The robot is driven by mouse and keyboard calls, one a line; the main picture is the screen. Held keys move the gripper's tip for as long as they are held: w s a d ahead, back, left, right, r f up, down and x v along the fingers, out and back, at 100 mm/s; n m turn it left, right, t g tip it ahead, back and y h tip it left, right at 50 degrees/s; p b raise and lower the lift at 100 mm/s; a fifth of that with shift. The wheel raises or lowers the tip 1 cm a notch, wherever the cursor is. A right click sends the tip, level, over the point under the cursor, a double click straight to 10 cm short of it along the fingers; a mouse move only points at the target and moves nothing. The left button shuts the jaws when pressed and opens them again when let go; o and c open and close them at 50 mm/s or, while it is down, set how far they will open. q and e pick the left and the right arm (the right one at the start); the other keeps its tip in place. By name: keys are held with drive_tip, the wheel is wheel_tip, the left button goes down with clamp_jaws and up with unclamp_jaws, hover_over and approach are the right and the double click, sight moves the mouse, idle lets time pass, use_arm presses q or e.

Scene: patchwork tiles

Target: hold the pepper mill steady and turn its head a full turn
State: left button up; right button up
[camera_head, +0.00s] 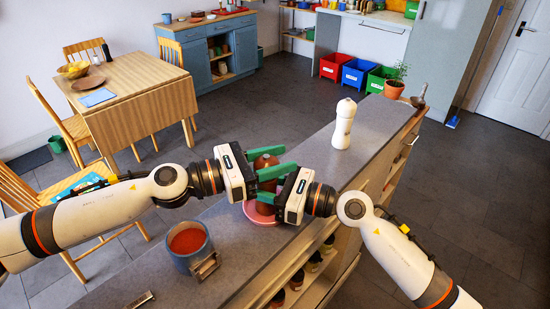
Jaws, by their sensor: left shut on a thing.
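A brown, dark wooden pepper mill (266,161) stands upright on the counter between my two grippers, on or just behind a pink round mat (262,219). Its rounded top and parts of its body show; green fingers hide the rest. My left gripper (274,162) comes from the left and is shut on the mill. My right gripper (262,186) reaches in from the right, its green fingers at the mill, lower in the picture. Whether they touch it I cannot tell.
A tall white mill (344,124) stands farther back on the grey counter (372,135). A blue-grey pot with red contents (188,240) is near at left. A potted plant (394,88) stands at the far end. Jars sit on shelves below.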

use_arm(q)
drive_tip(key=shift+g, duration=0.3)
use_arm(e)
drive_tip(key=shift+s, duration=0.1)
use_arm(q)
drive_tip(key=o, duration=1)
drive_tip(key=v, duration=1.2)
drive_tip(key=shift+f, duration=0.1)
wheel_tip(320, 180, up, 7)
drive_tip(key=shift+s+d+v, duration=0.1)
drive_tip(key=shift+s+v, duration=0.25)
drive_tip(key=shift+v, duration=1.85)
drive_tip(key=shift+s+d+v, duration=0.1)
drive_tip(key=shift+s+v, duration=0.25)
drive_tip(key=shift+v, duration=1.85)
drive_tip(key=shift+s+d+v, duration=0.1)
drive_tip(key=shift+s+v, duration=0.25)
drive_tip(key=shift+v, duration=1.9)
